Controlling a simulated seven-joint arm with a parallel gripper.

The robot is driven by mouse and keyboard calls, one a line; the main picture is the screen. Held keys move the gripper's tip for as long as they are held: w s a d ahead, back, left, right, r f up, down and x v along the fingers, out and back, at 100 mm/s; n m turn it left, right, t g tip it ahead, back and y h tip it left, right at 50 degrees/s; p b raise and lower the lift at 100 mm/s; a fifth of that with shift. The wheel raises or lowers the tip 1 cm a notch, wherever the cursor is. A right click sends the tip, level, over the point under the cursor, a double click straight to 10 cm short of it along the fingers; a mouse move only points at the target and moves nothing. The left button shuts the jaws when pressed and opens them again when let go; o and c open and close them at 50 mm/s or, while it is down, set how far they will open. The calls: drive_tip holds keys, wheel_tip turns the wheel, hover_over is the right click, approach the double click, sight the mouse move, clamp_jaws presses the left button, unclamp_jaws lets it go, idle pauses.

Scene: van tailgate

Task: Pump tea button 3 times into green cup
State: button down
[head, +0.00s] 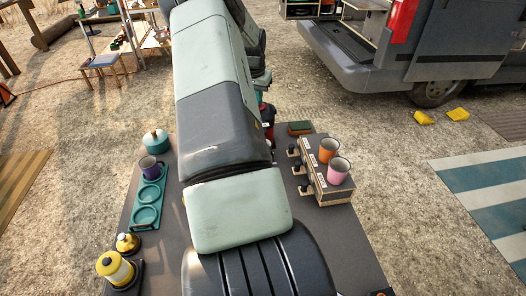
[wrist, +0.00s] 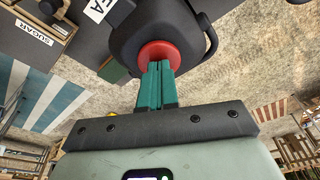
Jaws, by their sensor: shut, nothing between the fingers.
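My gripper (wrist: 160,68) is shut with its teal fingers together and nothing between them. In the wrist view its tips are at the red round button (wrist: 151,52) on top of the black tea dispenser (wrist: 128,38); I cannot tell whether they press it. A white label on the dispenser shows the letters "EA" (wrist: 98,9). In the head view my arm hides most of the dispenser, and only a small red and dark part (head: 268,112) shows beside the arm. I see no green cup in either view; the area behind my arm is hidden.
A wooden dispenser box (head: 335,193) at the right carries an orange cup (head: 328,149) and a pink cup (head: 339,172). At the left are a teal holder (head: 146,215) with a purple cup (head: 149,168), a teal pot (head: 156,142) and a yellow canister (head: 115,268).

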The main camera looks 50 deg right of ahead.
drive_tip(key=shift+f, duration=0.5)
drive_tip(key=shift+r, duration=1.55)
drive_tip(key=shift+f, duration=1.55)
drive_tip(key=shift+r, duration=1.6)
